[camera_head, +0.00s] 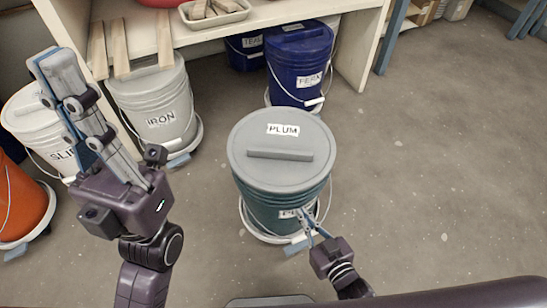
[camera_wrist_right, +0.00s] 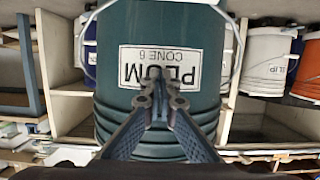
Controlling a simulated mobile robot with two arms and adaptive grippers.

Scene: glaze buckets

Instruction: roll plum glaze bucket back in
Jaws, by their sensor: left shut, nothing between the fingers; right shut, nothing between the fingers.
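The plum glaze bucket (camera_head: 284,170) stands upright on the open floor in front of the shelf, on a low wheeled base (camera_head: 262,234). It is dark teal with a grey lid labelled PLUM. My right gripper (camera_head: 304,215) is shut and empty at the near side of the bucket, low down by its front label. In the right wrist view the bucket (camera_wrist_right: 160,60) fills the middle, and the shut fingertips (camera_wrist_right: 160,88) are over its label; I cannot tell whether they touch it. My left gripper (camera_head: 55,75) is shut and empty, raised at the left in front of the slip and iron buckets.
A darker blue bucket (camera_head: 244,50) is further back. An orange bucket (camera_head: 20,200) is at far left. Floor to the right is clear.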

